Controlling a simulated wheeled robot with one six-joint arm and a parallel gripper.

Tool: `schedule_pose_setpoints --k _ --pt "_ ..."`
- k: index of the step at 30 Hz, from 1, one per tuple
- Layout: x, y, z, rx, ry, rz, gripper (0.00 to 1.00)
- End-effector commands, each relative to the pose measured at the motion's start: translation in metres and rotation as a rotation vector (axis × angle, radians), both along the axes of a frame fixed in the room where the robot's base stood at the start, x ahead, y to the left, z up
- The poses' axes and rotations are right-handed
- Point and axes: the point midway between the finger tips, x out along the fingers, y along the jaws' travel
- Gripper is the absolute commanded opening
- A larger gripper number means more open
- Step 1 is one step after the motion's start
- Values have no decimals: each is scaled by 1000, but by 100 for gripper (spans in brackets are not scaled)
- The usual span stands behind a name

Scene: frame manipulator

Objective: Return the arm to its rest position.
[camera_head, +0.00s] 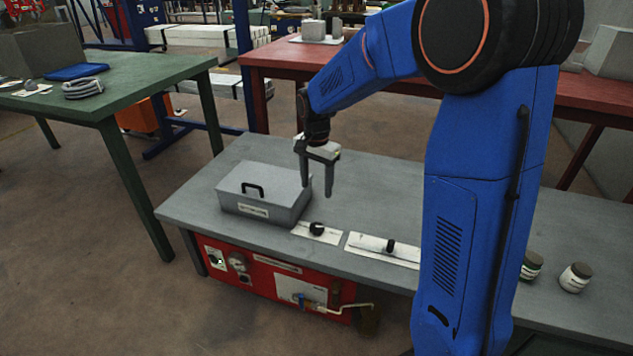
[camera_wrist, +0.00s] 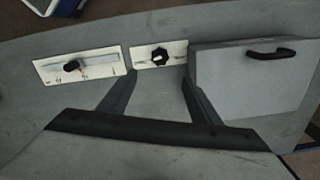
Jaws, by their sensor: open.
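My gripper (camera_head: 317,180) is open and empty. It hangs from my blue arm, fingers pointing down, above the grey table (camera_head: 330,262), just right of the grey lidded box in the head view. In the wrist view my gripper (camera_wrist: 150,88) shows its two dark fingers spread apart, with bare table between them. The fingers touch nothing that I can see.
The grey box (camera_head: 262,198) has a black handle and also shows in the wrist view (camera_wrist: 235,85). White plates with a black knob (camera_head: 318,230) and a black slider (camera_head: 389,246) lie beside it. Two jars (camera_head: 575,279) stand at right. Green (camera_head: 115,90) and red tables (camera_head: 275,55) stand behind.

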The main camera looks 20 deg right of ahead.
Motion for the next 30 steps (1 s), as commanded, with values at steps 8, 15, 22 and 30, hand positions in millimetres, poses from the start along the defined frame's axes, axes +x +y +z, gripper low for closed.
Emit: schedule_pose_setpoints --k 8,15,22,30 --pt "0 0 8 -1 1 0 58" --pt "-2 -1 10 0 -2 3 58" --pt "-31 -11 36 3 -42 80 58" --pt "-93 -29 75 -4 -118 245 58"
